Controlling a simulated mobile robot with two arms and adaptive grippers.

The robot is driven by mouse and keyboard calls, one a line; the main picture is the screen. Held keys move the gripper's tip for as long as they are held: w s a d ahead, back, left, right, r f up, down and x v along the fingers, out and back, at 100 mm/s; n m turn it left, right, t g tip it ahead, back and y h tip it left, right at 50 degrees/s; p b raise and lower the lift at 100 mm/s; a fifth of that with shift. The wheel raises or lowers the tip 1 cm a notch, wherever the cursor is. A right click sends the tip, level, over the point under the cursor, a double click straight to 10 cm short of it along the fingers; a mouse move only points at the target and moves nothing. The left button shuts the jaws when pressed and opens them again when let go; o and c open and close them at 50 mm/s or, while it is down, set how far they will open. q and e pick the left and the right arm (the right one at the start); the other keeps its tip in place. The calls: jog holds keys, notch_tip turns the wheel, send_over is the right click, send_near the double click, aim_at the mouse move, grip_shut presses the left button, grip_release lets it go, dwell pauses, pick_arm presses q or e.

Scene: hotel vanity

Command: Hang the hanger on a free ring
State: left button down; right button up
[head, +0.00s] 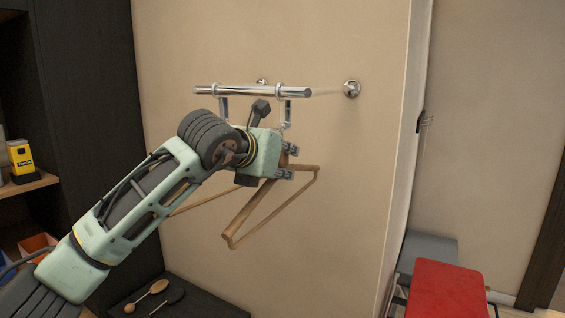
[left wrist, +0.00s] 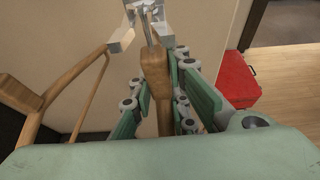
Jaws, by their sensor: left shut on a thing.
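The wooden hanger (head: 246,214) is below the chrome rail (head: 252,91), tilted, with its bar and arms hanging down. My left gripper (head: 287,162) is shut on the hanger's wooden neck, just under the rail's right end. In the left wrist view the hanger's neck (left wrist: 156,80) stands between the fingers (left wrist: 158,105), and its frame (left wrist: 70,85) spreads to the left. Two metal rings (head: 279,90) sit around the rail with fittings hanging below them. I cannot tell whether the hanger's top touches a fitting. My right gripper is not in view.
A round chrome wall mount (head: 352,88) is right of the rail. A dark shelf with brushes (head: 150,297) is below. A dark cabinet stands at the left, with a yellow item (head: 21,160). A red case (head: 447,289) lies at the lower right, past the wall's edge.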

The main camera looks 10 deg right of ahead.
pick_arm(q)
jog(key=shift+f, duration=0.15)
dwell(0.3)
jog(key=c, duration=1.6)
grip_release()
